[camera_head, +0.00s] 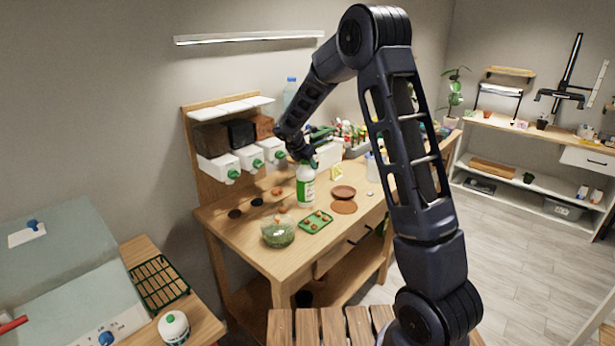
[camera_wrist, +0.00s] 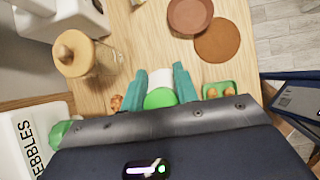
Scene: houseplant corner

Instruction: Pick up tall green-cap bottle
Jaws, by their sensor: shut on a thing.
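The wrist view shows my gripper (camera_wrist: 160,92) with a finger on each side of the cap. The head view does not clearly show whether the bottle's base touches the bench.
On the wooden bench (camera_head: 255,213), a glass bowl of green stuff (camera_head: 278,233), a green tray (camera_head: 315,222) and terracotta saucers (camera_head: 344,207) lie near the bottle. White dispensers (camera_head: 220,167) hang behind it. A jar with a wooden lid (camera_wrist: 75,54) stands left in the wrist view.

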